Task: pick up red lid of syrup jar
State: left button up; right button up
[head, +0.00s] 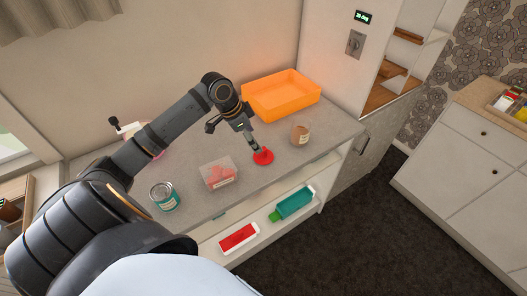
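The red lid (264,158) is a small round disc near the front edge of the grey counter, towards the middle of the head view. My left gripper (256,150) reaches down from the upper left, with its fingertips right at the lid's back-left side. The fingers look close together, but I cannot tell whether they grip the lid or only touch it. A small brownish jar (301,136) with a pale label stands to the right of the lid; I cannot read the label. My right gripper is not in view.
An orange tray (283,104) stands behind on the counter (330,125). A clear tub with red contents (218,176) and a teal can (163,197) stand to the left. A green bottle (293,204) and a red-and-white pack (239,238) lie on the shelf below.

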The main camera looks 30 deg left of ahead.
aim_at(263, 153)
pick_arm(q)
jog(key=x, duration=0.3)
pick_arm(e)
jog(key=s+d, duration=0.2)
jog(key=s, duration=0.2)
pick_arm(q)
jog(key=shift+p+x, duration=0.35)
jog(key=shift+x, duration=0.85)
jog(key=x, duration=0.3)
jog(key=shift+w+f, duration=0.2)
jog(key=shift+f, duration=0.3)
jog(key=c, duration=1)
jog(key=shift+s, duration=0.15)
jog(key=shift+c, duration=1.2)
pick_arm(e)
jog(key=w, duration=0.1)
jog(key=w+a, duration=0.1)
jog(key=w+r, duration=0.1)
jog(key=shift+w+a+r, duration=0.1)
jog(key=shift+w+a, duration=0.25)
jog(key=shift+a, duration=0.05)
